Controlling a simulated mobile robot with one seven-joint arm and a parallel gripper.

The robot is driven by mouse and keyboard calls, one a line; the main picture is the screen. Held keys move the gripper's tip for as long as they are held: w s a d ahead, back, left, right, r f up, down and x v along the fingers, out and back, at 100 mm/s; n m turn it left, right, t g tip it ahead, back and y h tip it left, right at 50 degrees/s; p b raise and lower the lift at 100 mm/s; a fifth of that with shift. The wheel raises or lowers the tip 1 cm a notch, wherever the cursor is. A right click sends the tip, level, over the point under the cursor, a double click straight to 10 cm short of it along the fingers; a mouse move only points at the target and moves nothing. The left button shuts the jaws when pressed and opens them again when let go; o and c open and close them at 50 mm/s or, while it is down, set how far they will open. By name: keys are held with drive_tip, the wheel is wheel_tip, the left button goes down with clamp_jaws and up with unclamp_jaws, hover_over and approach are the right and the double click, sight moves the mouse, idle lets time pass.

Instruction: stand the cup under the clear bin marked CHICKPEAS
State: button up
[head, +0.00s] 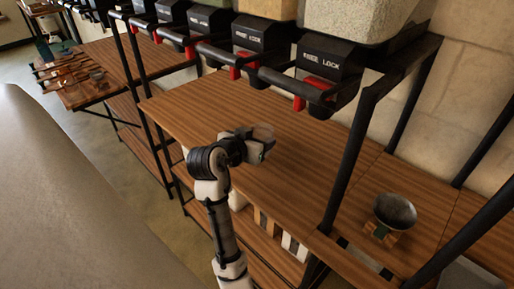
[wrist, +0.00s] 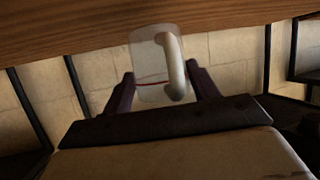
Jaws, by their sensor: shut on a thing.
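The cup (wrist: 148,66) shows in the wrist view as a clear, see-through vessel with a pale handle and a red line across it. My gripper (wrist: 161,82) is shut on it, one dark finger on each side. In the head view my gripper (head: 262,145) is over the wooden shelf (head: 300,145), in front of the row of bins. The cup is hard to make out there. Only the lower parts of the bins show, and no CHICKPEAS label is readable. The rightmost bin (head: 355,18) has pale, grainy contents.
A black frame post (head: 352,165) stands right of my gripper. Beyond it, a metal bowl (head: 394,211) sits on a wooden stand. The shelf around my gripper is mostly clear.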

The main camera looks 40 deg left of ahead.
drive_tip(key=shift+f, duration=1.6)
drive_tip(key=shift+f, duration=0.15)
drive_tip(key=o, duration=1.1)
drive_tip(key=shift+r, duration=0.25)
drive_tip(key=b+v, duration=0.1)
drive_tip(key=v, duration=1.1)
drive_tip(key=shift+f, duration=0.1)
